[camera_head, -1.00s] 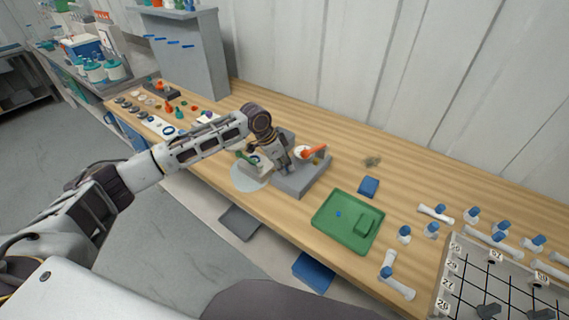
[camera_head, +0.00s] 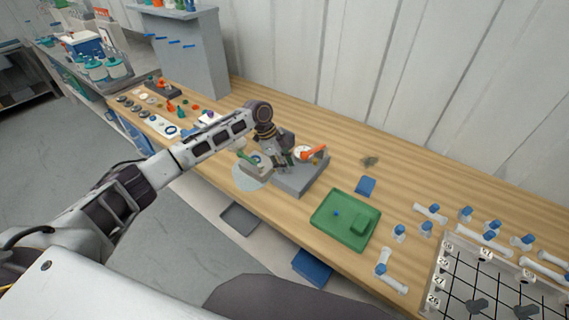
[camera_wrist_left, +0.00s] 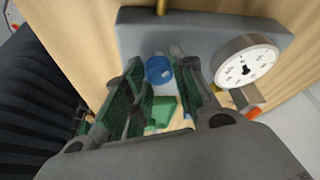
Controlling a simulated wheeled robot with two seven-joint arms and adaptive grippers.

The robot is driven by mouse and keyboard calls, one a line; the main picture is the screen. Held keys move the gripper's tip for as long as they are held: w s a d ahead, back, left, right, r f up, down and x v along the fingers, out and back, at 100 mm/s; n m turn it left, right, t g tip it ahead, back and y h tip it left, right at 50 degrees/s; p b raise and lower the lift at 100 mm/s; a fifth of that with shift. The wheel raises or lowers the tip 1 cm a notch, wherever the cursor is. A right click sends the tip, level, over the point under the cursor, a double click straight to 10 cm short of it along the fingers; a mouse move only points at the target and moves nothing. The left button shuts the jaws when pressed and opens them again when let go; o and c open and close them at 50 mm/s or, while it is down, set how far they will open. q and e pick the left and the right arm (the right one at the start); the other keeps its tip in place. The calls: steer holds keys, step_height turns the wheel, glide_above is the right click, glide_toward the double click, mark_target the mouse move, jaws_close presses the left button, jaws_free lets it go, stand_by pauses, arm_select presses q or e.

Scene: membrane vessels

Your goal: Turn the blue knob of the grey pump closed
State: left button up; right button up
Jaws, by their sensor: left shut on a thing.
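The grey pump (camera_head: 302,180) stands on the wooden bench, left of the green tray. It carries a white round gauge, and an orange part shows at its top right in the head view. In the left wrist view the pump's grey body (camera_wrist_left: 205,33) spans the top, with the gauge (camera_wrist_left: 245,62) at right. The blue knob (camera_wrist_left: 158,70) sits between the fingertips of my left gripper (camera_wrist_left: 160,76), which is shut on it with green-padded fingers on either side. In the head view my wrist hides part of the pump. My right gripper is not in view.
The green tray (camera_head: 322,217) lies right of the pump, with a blue block (camera_head: 365,186) behind it. White vessels with blue caps and a numbered grid rack (camera_head: 436,285) are at right. Small parts and a tall grey stand (camera_head: 195,60) are at left.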

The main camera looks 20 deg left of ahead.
arm_select(q)
steer(key=m+g, duration=0.1)
steer(key=m, duration=0.2)
steer(key=shift+d, duration=0.1)
steer(key=shift+w+m+g+b, duration=0.1)
steer(key=shift+m+g+b, duration=0.3)
steer(key=shift+m, duration=0.4)
steer(key=m+y+b, duration=0.1)
steer(key=m, duration=0.2)
steer(key=m+g+b, duration=0.1)
steer(key=m, duration=0.2)
steer(key=shift+g+y, duration=0.3)
steer(key=shift+y, duration=0.1)
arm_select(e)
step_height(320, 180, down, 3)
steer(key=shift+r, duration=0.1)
arm_select(q)
steer(key=shift+m, duration=0.3)
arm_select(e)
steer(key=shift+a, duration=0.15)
arm_select(q)
steer(key=o, duration=1)
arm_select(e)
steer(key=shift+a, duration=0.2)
arm_select(q)
steer(key=shift+o, duration=0.2)
steer(key=v, duration=1.2)
steer(key=shift+w, duration=0.2)
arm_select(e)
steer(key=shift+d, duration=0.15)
